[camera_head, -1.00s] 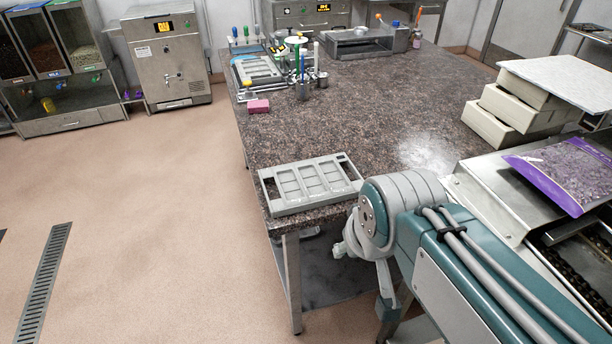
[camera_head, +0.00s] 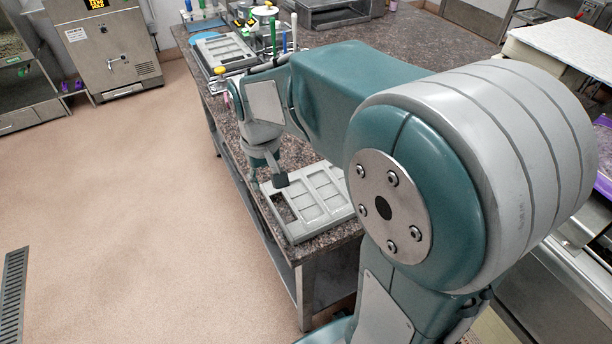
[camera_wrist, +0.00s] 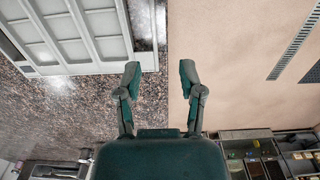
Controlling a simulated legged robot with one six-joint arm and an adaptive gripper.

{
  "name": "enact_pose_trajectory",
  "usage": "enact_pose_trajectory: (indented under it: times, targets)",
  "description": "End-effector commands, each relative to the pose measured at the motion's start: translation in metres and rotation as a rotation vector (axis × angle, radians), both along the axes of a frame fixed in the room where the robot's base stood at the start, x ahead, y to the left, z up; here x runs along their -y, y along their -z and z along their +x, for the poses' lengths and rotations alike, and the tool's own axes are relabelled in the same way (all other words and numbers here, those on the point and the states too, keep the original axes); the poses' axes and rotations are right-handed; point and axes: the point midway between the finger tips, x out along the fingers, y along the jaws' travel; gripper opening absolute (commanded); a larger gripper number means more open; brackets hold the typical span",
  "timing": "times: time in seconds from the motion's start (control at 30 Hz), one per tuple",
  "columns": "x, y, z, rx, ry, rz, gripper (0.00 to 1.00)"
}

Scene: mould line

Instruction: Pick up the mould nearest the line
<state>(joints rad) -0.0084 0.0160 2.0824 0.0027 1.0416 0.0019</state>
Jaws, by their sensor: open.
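A grey mould (camera_head: 318,202) with rectangular recesses lies flat on the near corner of the dark granite table (camera_head: 400,38). It also shows at the upper left of the wrist view (camera_wrist: 80,35), partly cut off. A second, similar mould (camera_head: 222,50) lies at the far end of the table. My gripper (camera_head: 267,181) points down by the left end of the near mould, over the table's left edge. In the wrist view my gripper (camera_wrist: 160,72) has its fingers spread with nothing between them. The mould lies to the left of the fingers there.
Bottles and tools (camera_head: 272,25) stand by the far mould. At the right, pale stacked blocks (camera_head: 540,78) carry a light slab (camera_head: 565,38), and metal machinery (camera_head: 560,270) is partly behind my arm.

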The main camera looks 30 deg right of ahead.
Motion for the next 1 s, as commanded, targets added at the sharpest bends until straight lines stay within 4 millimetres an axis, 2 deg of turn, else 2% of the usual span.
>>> enact_pose_trajectory:
  times: [0.3, 0.53, 0.73, 0.87, 1.0]
  targets:
    - [-0.001, 0.045, 0.0, -0.006, 0.0, -0.002, 0.5]
    - [0.0, 0.065, -0.001, -0.005, 0.001, -0.003, 0.5]
    - [0.004, 0.096, -0.004, -0.007, 0.0, -0.002, 0.5]
    - [0.005, 0.107, -0.003, -0.004, 0.0, -0.002, 0.5]
    - [0.004, 0.109, -0.003, -0.001, 0.001, -0.002, 0.5]
